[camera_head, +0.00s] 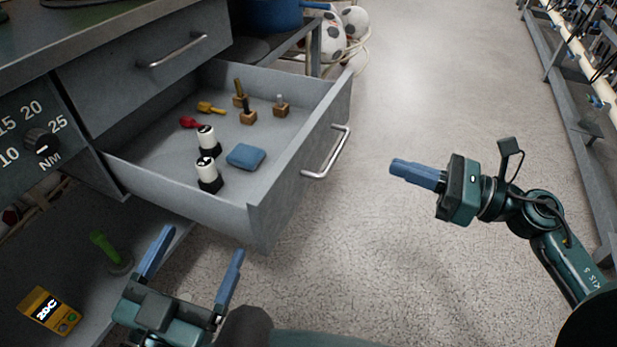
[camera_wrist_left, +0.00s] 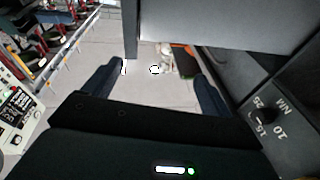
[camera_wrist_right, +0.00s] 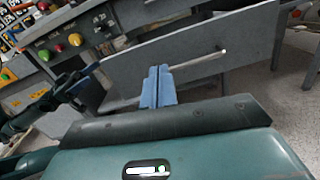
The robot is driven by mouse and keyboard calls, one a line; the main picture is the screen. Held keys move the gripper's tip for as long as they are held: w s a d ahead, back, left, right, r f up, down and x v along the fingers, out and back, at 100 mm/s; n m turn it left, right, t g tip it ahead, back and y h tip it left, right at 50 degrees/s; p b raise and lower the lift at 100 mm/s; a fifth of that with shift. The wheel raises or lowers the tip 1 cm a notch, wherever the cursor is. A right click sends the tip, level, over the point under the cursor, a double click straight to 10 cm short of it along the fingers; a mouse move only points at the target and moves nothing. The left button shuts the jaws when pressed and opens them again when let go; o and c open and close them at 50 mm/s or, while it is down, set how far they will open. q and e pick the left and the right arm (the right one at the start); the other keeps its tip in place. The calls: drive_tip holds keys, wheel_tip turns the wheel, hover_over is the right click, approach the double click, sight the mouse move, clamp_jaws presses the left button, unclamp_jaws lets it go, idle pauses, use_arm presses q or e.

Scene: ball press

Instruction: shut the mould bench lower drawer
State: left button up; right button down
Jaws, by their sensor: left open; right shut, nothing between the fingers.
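The lower drawer (camera_head: 300,178) of the grey mould bench (camera_head: 85,55) is pulled far out in the head view. Its silver bar handle (camera_head: 328,155) is on the front panel, facing right. My right gripper (camera_head: 394,169) is shut and empty, right of the handle and apart from it. In the right wrist view, the shut fingers (camera_wrist_right: 157,82) stand before the drawer front (camera_wrist_right: 190,55). My left gripper (camera_head: 196,262) is open and empty, below the drawer's near front corner. The left wrist view shows its spread fingers (camera_wrist_left: 157,88) with nothing between them.
The drawer holds a blue pad (camera_head: 246,156), white-and-black cylinders, wooden-based pieces and small red and yellow tools. The upper drawer (camera_head: 150,60) is shut. A yellow device (camera_head: 48,311) lies on the low shelf. Floor (camera_head: 430,90) right of the drawer is clear.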

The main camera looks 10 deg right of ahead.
drive_tip(key=f+n, duration=0.1)
drive_tip(key=g, duration=0.1)
approach(306, 147)
drive_tip(key=shift+n, duration=0.3)
drive_tip(key=x, duration=0.6)
drive_tip(key=shift+w+a, duration=0.25)
drive_tip(key=shift+a, duration=0.05)
